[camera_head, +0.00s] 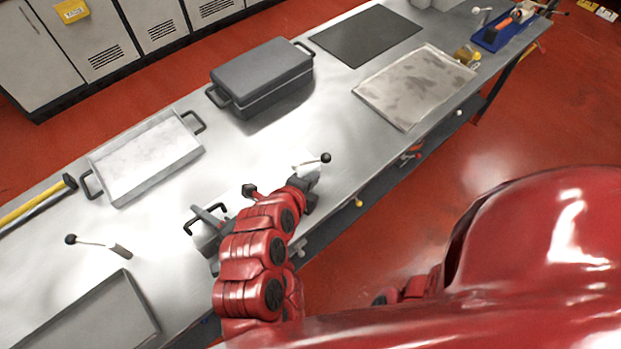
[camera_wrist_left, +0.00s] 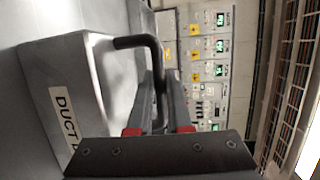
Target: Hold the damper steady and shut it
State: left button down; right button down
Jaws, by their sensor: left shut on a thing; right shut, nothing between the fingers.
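A grey metal duct box (camera_wrist_left: 65,85), its label starting "DUCT", fills the left of the left wrist view. A bent black handle (camera_wrist_left: 135,42) stands out from it and runs between the fingers of my left gripper (camera_wrist_left: 160,95). In the head view, the handle (camera_head: 188,228) shows at the bench's near edge, with my left gripper (camera_head: 207,216) shut on it. My red arm hides much of the box.
On the steel bench are a shallow tray (camera_head: 185,165), a lidded grey box (camera_head: 262,75), a dark mat (camera_head: 365,35) and a stained metal sheet (camera_head: 415,85). A second ball-knob lever (camera_head: 70,239) lies at left, near a yellow-handled tool (camera_head: 25,209).

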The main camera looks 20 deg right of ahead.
pick_arm(q)
jog(key=shift+s+f, duration=0.15)
jog(key=shift+f, duration=0.35)
jog(key=c, duration=1.1)
grip_release()
jog(key=o, duration=0.3)
jog(key=shift+w+r, duration=0.1)
jog(key=shift+w, duration=0.15)
jog(key=shift+o, duration=0.2)
jog(key=shift+r, duration=0.1)
jog(key=shift+s+d, duration=0.1)
jog(key=shift+d, duration=0.05)
